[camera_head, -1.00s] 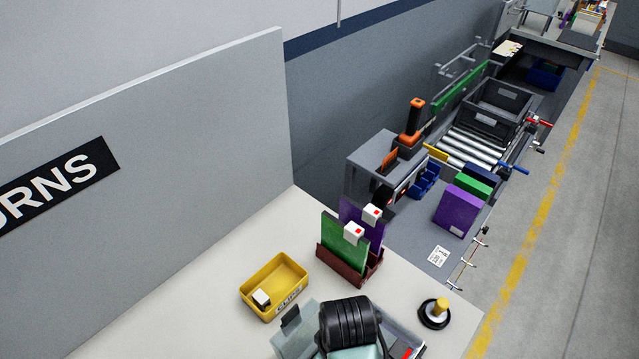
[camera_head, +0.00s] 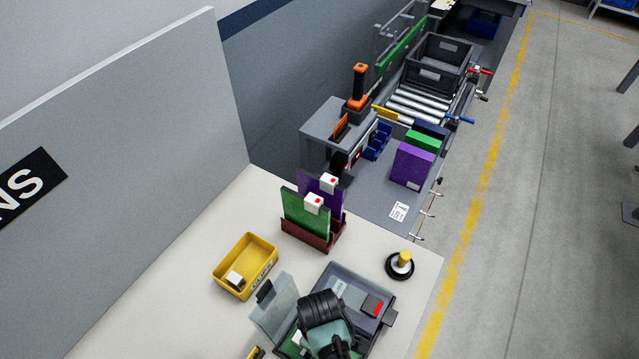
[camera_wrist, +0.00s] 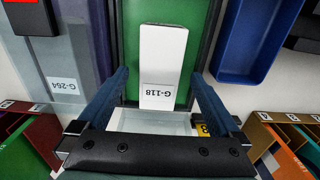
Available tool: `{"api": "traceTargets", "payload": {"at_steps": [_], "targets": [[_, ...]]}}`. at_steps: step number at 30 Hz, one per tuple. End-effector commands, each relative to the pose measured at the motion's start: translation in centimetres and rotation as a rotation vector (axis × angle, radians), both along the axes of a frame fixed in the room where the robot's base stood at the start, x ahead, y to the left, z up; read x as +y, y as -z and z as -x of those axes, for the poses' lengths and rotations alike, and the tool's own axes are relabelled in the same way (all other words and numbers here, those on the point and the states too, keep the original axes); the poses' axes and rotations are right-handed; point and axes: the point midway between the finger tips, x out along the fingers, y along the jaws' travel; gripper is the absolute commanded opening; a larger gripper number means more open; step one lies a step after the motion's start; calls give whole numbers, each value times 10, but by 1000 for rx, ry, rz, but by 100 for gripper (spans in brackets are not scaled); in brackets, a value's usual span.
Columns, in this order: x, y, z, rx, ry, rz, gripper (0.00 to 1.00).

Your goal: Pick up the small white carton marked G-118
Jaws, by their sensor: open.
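The white carton marked G-118 (camera_wrist: 162,62) lies on a green surface in the wrist view, its printed label towards my gripper. My gripper (camera_wrist: 161,76) is open, with one blue finger on each side of the carton and gaps between fingers and carton. It does not hold the carton. In the head view my dark wrist (camera_head: 322,312) is over a grey case (camera_head: 345,285) on the pale bench and covers part of it. A small white patch shows beside my arm there; I cannot tell whether it is the carton.
A grey part marked G-264 (camera_wrist: 62,90) is left of the carton and a blue tray (camera_wrist: 246,45) is right. On the bench stand a yellow bin (camera_head: 238,288), a dark red rack (camera_head: 308,236) with green and purple panels, and a yellow-knobbed black disc (camera_head: 400,265).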

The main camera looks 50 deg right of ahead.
Motion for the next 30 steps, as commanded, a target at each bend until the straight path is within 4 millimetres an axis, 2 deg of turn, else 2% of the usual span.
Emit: {"api": "traceTargets", "payload": {"at_steps": [6, 15, 30], "targets": [[0, 20, 0, 1, 1, 0, 100], [0, 23, 0, 0, 0, 1, 98], [0, 23, 0, 0, 0, 1, 8]]}}
